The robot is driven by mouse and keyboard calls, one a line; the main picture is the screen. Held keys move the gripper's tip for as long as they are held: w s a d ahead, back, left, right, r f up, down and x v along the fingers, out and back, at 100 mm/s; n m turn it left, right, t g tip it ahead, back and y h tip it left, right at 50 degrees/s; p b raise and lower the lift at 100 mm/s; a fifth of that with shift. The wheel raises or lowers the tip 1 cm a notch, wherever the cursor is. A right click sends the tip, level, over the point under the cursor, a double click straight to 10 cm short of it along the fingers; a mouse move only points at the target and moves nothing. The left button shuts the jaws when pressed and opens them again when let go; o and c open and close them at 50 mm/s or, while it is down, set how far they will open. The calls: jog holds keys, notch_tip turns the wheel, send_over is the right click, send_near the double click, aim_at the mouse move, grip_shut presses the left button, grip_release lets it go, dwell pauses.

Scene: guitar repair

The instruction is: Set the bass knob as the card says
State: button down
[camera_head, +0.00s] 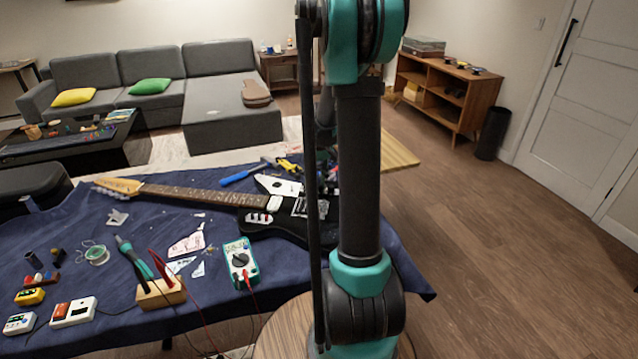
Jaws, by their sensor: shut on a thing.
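The dark electric guitar (283,223) lies on the blue cloth, its neck (205,194) pointing left. My own upright arm covers its right part, and I cannot make out a bass knob. No card with readable writing shows. Behind the upright arm, a dark and teal part of my arm's far end reaches down towards the right end of the guitar. My gripper's fingertips and whatever lies between them are hidden there. I cannot tell whether they touch the guitar.
A multimeter (241,262), a wooden block (161,294) with tools and several small boxes lie at the table's front. A blue-handled tool (240,176) and other tools lie behind the guitar. A wooden stool top (283,328) stands close by; open floor (500,240) lies right.

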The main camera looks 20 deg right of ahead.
aim_at(319, 186)
jog(key=m, duration=1.2)
jog(key=shift+m, duration=0.3)
dwell(0.4)
jog(key=c, duration=1.4)
grip_release()
jog(key=shift+r, duration=4)
jog(key=shift+s, duration=0.1)
